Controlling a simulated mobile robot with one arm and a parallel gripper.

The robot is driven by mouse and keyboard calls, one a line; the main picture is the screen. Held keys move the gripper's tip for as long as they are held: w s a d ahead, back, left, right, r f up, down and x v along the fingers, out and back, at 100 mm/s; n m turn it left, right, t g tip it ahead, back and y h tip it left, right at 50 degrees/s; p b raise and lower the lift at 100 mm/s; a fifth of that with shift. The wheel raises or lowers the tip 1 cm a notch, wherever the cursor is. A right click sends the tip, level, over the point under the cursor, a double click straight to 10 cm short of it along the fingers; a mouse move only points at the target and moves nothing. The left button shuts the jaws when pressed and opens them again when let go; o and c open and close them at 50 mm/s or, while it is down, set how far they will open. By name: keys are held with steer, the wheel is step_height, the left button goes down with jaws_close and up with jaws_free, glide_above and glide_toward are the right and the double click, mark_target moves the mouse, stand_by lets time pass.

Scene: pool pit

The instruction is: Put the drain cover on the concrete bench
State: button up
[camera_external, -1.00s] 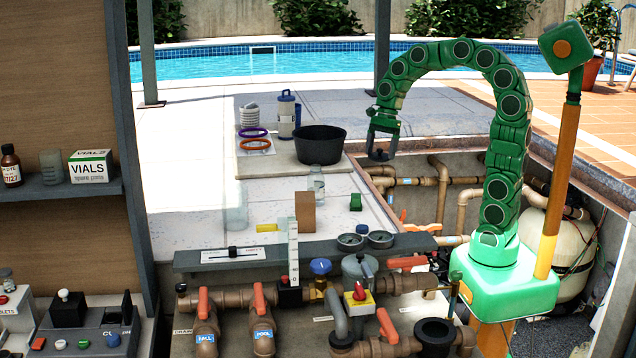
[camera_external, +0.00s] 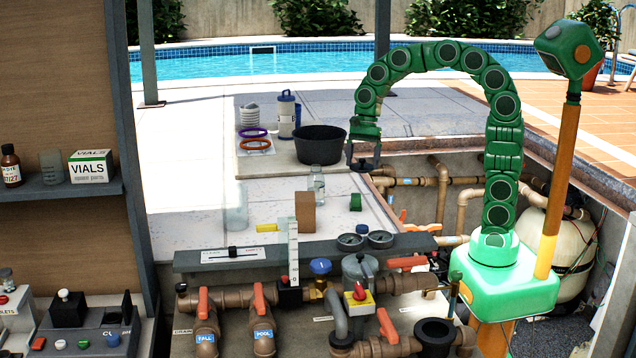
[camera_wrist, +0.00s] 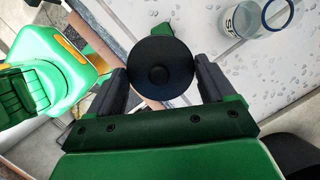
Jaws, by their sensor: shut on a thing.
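The drain cover (camera_wrist: 160,72), a round black disc with a central knob, is between the two dark fingers of my gripper (camera_wrist: 161,86) in the wrist view. The fingers are shut on its sides. In the external view my gripper (camera_external: 363,163) hangs downward near the right edge of the pale concrete bench (camera_external: 270,205), beside the black tub; the cover is small and dark there. The bench top also shows below the cover in the wrist view (camera_wrist: 225,75). The height of the cover above it is hard to tell.
A black tub (camera_external: 320,147) stands left of my gripper. The open pipe pit (camera_external: 440,190) is to the right.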

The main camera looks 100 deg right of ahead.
steer(key=w+a+n+g, duration=0.1)
steer(key=w+a+n, duration=0.1)
steer(key=w+a, duration=0.35)
steer(key=w+a+n, duration=0.2)
steer(key=a, duration=0.6)
steer(key=a+f+n, duration=0.1)
steer(key=a+n, duration=0.1)
steer(key=a, duration=0.7)
steer(key=w+a+f+n+g, duration=0.1)
steer(key=a+n, duration=0.1)
steer(key=a, duration=0.7)
steer(key=w+a+f+n+g, duration=0.1)
steer(key=a+n, duration=0.2)
steer(key=a, duration=0.7)
steer(key=shift+a, duration=0.1)
steer(key=s+a+f+n+g, duration=0.1)
steer(key=s+a+n, duration=0.15)
steer(key=a, duration=0.55)
steer(key=s+a+f+n, duration=0.1)
steer(key=s+a+n, duration=0.15)
steer(key=a, duration=0.45)
steer(key=shift+m+h, duration=0.3)
steer(key=shift+m, duration=0.2)
steer(key=d+x, duration=0.1)
steer(key=x, duration=0.4)
steer(key=w+d+x, duration=0.1)
steer(key=x, duration=0.5)
steer(key=w+d+f+x, duration=0.1)
steer(key=x, duration=0.4)
steer(key=shift+f, duration=0.45)
